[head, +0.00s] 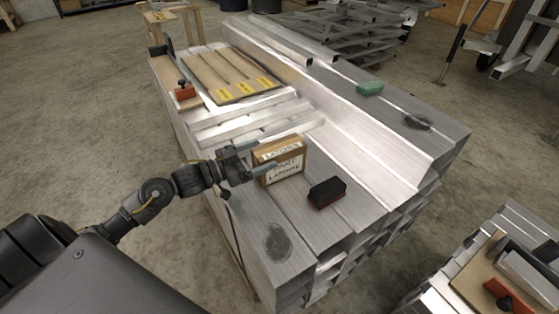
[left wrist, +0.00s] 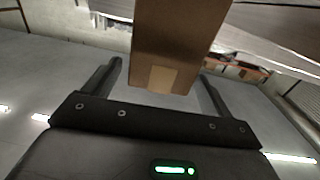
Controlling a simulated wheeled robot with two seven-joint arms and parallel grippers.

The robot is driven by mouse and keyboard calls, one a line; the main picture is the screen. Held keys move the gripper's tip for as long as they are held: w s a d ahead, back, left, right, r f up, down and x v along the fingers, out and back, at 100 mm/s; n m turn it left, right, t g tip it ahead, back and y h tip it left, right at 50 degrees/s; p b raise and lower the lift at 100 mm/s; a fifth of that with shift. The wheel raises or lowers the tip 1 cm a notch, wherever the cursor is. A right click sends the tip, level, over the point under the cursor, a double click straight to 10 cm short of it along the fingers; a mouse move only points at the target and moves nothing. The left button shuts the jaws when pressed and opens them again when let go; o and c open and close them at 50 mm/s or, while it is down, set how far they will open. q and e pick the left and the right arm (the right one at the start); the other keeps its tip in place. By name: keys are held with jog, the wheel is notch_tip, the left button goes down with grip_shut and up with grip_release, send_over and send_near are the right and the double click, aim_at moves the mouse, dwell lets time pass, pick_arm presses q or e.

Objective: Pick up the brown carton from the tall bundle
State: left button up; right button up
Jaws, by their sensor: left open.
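The brown carton (head: 279,161), with white labels reading LATCHES, sits on top of the tall bundle (head: 345,205) of stacked aluminium tubes. My left gripper (head: 247,162) is open at the carton's left side, its fingers pointing at it. In the left wrist view the carton (left wrist: 172,45) fills the space ahead between the two open fingers (left wrist: 160,82), with a gap visible on each side. My right gripper is not in view.
A black and red block (head: 327,192) lies just right of the carton. A brown board with yellow labels (head: 228,76), a red-handled tool (head: 184,90) and a green block (head: 370,88) lie farther back. A raised metal profile (head: 350,120) runs along the bundle. Another stack (head: 508,250) stands lower right.

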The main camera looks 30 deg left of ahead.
aim_at(271, 149)
pick_arm(q)
jog(key=x, duration=0.4)
jog(key=shift+w+d+r, duration=0.1)
jog(key=shift+c, duration=0.4)
jog(key=c, duration=1.7)
jog(key=shift+r, duration=0.1)
jog(key=shift+c, duration=0.2)
